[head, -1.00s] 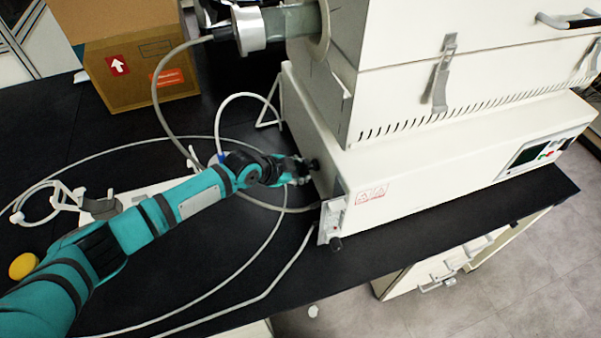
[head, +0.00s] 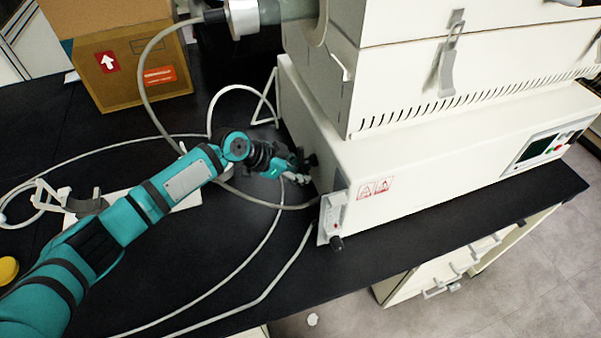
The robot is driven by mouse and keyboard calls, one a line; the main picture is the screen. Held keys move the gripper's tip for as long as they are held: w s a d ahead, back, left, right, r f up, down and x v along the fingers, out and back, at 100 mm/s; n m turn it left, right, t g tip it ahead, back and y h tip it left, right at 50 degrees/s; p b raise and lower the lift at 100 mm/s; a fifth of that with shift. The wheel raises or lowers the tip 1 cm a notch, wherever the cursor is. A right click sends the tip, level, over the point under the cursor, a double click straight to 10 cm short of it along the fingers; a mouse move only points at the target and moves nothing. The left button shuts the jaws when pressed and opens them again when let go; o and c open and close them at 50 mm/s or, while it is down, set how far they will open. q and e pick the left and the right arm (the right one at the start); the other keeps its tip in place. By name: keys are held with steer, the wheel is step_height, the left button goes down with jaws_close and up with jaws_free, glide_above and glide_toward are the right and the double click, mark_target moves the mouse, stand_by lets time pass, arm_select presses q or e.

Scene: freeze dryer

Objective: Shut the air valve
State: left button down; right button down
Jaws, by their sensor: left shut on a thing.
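The freeze dryer (head: 430,160) is a large white machine on the black bench. Its air valve (head: 312,160) shows as a small black knob on the left side wall, low and toward the front, partly hidden by my fingers. My left gripper (head: 304,172) is at this knob, shut on it. The fingertips are small in the picture, so the exact hold is hard to see. My right gripper is not in view.
A grey hose (head: 155,95) and thin white tubes loop over the bench left of the machine. A cardboard box (head: 125,70) stands at the back left.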

arm_select(q)
steer(key=shift+s+f, duration=0.1)
steer(key=c, duration=1.2)
jaws_free()
steer(key=shift+c, duration=0.2)
steer(key=shift+a, duration=0.1)
steer(key=v, duration=1.2)
